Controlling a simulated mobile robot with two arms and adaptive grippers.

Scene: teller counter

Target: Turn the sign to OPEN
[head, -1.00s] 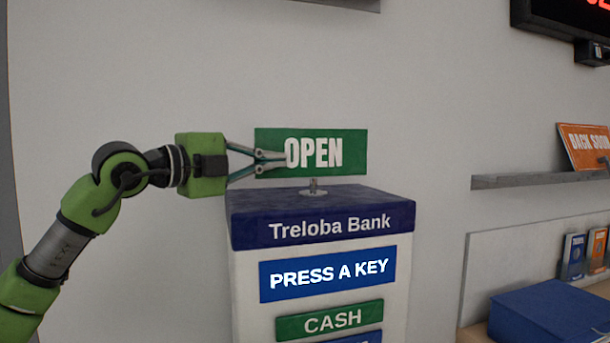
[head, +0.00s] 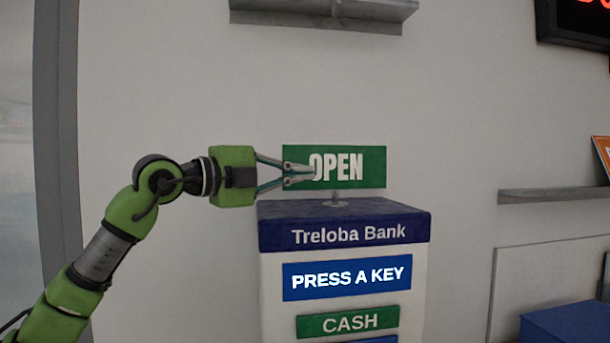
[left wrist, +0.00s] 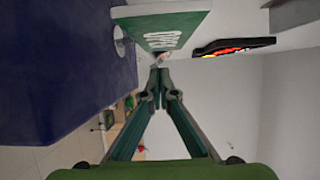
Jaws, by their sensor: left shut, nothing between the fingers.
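The green sign (head: 365,168) with white OPEN lettering stands on a short post on top of the ticket machine, its OPEN face toward me in the head view. My left gripper (head: 300,175) is shut and empty, its tips in front of the sign's left part, overlapping the O; I cannot tell whether they touch it. My right gripper is not in view.
A grey shelf (head: 555,195) is at right, above a blue box (head: 570,328). A wall screen (head: 580,20) hangs upper right.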

